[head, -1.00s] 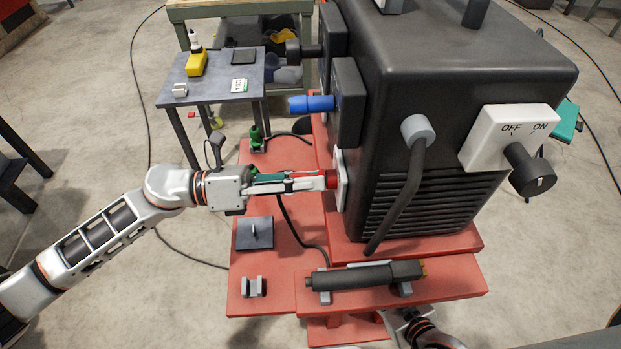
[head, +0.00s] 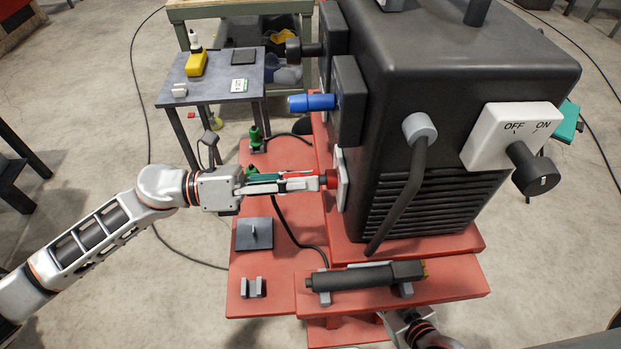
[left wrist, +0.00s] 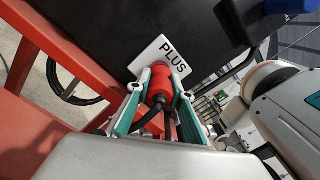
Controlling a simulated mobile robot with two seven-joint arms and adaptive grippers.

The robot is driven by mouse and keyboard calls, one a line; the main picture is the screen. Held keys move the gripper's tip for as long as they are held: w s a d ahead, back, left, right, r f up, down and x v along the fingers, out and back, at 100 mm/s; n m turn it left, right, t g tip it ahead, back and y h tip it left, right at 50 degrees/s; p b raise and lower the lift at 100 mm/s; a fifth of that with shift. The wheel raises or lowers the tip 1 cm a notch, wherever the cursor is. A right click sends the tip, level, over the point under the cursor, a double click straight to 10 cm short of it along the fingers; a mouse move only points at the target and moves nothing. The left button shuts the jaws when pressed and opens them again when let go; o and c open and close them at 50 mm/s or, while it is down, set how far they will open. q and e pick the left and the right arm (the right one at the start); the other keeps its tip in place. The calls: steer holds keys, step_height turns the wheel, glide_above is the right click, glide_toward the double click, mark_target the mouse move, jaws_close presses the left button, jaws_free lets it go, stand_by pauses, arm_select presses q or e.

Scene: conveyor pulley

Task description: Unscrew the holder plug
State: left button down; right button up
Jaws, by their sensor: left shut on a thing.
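The red plug (head: 331,178) sits against a white plate (head: 341,181) on the side of the black machine. In the left wrist view, the plate (left wrist: 163,57) reads PLUS, and the red plug (left wrist: 160,84) has a black cable coming out of its back. My left gripper (head: 321,181) is shut on the red plug, with its fingers on either side. Part of my right arm (head: 425,330) shows at the bottom edge of the head view; its fingers cannot be made out.
The black machine (head: 440,110) stands on a red bench (head: 275,275). A blue plug (head: 312,103) sticks out above the red one. A black cylinder torch-like tool (head: 365,277) rests in front on holders. Green connectors (head: 255,137) stand behind.

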arm_select(q)
steer(key=a+b, duration=0.3)
steer(key=a, duration=0.5)
arm_select(e)
steer(key=shift+s+f, duration=0.25)
steer(key=shift+f, duration=0.5)
steer(key=shift+s+f, duration=0.2)
steer(key=shift+f, duration=0.6)
steer(key=shift+s+f, duration=0.25)
steer(key=shift+f, duration=0.5)
arm_select(q)
steer(key=m, duration=1.1)
steer(key=shift+m, duration=0.4)
arm_select(e)
steer(key=shift+w+d+r, duration=0.2)
steer(key=shift+w+r, duration=0.35)
steer(key=shift+r, duration=0.05)
